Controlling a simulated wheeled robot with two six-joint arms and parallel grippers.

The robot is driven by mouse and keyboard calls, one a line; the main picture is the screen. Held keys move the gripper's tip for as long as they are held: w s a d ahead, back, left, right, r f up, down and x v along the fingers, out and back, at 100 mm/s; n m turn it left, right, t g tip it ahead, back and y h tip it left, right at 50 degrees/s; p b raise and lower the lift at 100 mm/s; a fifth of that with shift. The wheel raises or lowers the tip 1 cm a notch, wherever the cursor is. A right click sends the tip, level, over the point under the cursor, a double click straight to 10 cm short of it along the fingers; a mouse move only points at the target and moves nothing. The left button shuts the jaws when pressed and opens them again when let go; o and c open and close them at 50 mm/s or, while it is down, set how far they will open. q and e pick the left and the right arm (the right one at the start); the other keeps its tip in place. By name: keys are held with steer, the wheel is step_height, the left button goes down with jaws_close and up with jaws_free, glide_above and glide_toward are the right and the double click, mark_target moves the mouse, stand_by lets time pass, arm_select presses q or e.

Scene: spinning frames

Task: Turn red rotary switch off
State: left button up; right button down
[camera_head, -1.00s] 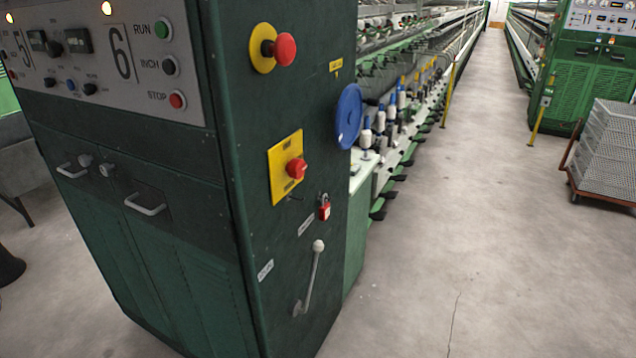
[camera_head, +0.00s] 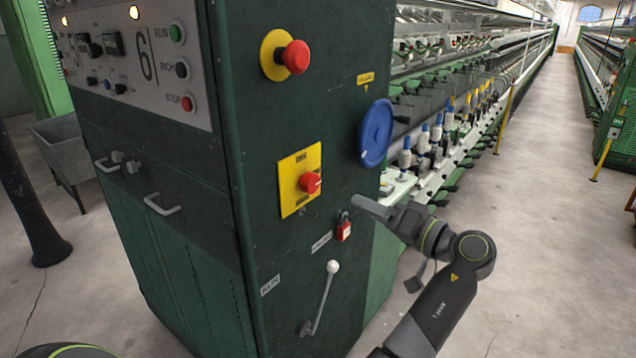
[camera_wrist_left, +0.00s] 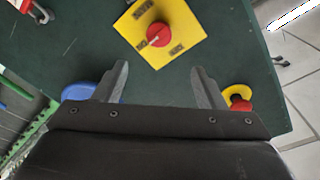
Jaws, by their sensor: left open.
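The red rotary switch (camera_head: 310,183) sits on a yellow plate (camera_head: 300,157) on the side of the dark green cabinet. In the left wrist view the red knob (camera_wrist_left: 158,35) lies beyond the fingertips, at the top middle; its pale mark points toward a small label at lower left, too small to read. My left gripper (camera_head: 362,204) is right of the switch and a little lower in the head view, apart from it. Its two fingers (camera_wrist_left: 158,80) are spread and empty in the left wrist view. My right gripper is not in view.
A red and yellow emergency button (camera_head: 294,57) is above the switch and a blue disc (camera_head: 376,133) is to its right. A red padlock (camera_head: 344,230) and a white-knobbed lever (camera_head: 322,297) are below. The aisle floor (camera_head: 540,200) at right is clear.

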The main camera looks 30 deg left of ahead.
mark_target(314, 184)
arm_select(q)
steer(key=a+p, duration=0.2)
steer(key=a, duration=0.2)
steer(key=w+a+p, duration=0.1)
steer(key=a, duration=0.4)
steer(key=w+a+p, duration=0.1)
steer(key=a+p, duration=0.1)
steer(key=a, duration=0.3)
steer(key=shift+w+a+p, duration=0.25)
steer(key=shift+p, duration=0.05)
steer(key=shift+a, duration=0.3)
